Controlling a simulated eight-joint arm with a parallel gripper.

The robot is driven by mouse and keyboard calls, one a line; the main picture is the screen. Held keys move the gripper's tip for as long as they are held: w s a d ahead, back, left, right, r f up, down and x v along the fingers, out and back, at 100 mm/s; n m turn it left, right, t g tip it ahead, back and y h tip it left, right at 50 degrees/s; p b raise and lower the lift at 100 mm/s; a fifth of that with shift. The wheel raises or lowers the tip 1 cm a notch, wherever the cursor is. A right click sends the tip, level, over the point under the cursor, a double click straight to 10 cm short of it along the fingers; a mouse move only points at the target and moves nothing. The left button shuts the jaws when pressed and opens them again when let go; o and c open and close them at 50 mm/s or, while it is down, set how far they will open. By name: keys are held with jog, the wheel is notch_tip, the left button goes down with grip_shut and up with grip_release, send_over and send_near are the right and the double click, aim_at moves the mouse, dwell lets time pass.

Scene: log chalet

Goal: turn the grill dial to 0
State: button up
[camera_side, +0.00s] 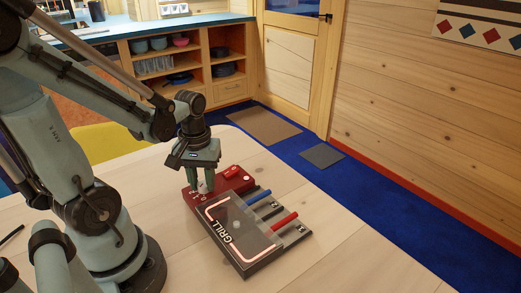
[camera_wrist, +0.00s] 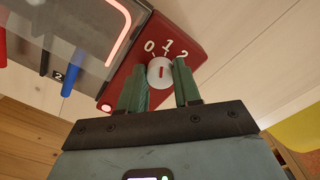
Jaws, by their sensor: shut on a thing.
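The grill (camera_side: 238,228) is a dark plate with a glowing reddish outline and the word GRILL, on the pale table. Its red control panel (camera_side: 238,183) runs along the far edge and also shows in the wrist view (camera_wrist: 160,27). The white dial (camera_wrist: 160,72) has a red mark and the numbers 0, 1 and 2 around its upper side. The mark points roughly toward 1, though its exact angle is hard to read. My gripper (camera_side: 202,186) points down at the panel; in the wrist view its green fingers (camera_wrist: 160,66) are shut on the dial from both sides.
A blue handle (camera_side: 258,196) and a red handle (camera_side: 285,220) lie at the grill's right side. The table (camera_side: 345,250) is clear to the right. Shelves with dishes stand behind.

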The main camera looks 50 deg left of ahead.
aim_at(204, 184)
jog(key=n, duration=0.5)
jog(key=shift+w, duration=0.1)
jog(key=shift+n, duration=0.4)
jog(key=o, duration=1.1)
jog(key=shift+c, duration=0.2)
notch_tip(204, 184, up, 12)
dwell(0.3)
jog(key=w+d+f+m+t, duration=0.2)
jog(key=w+d+m+t, duration=0.4)
jog(key=m, duration=0.9)
jog(key=d+t, duration=0.1)
jog(key=d, duration=0.2)
jog(key=shift+w+d+f, duration=0.2)
jog(key=shift+d+f, duration=0.1)
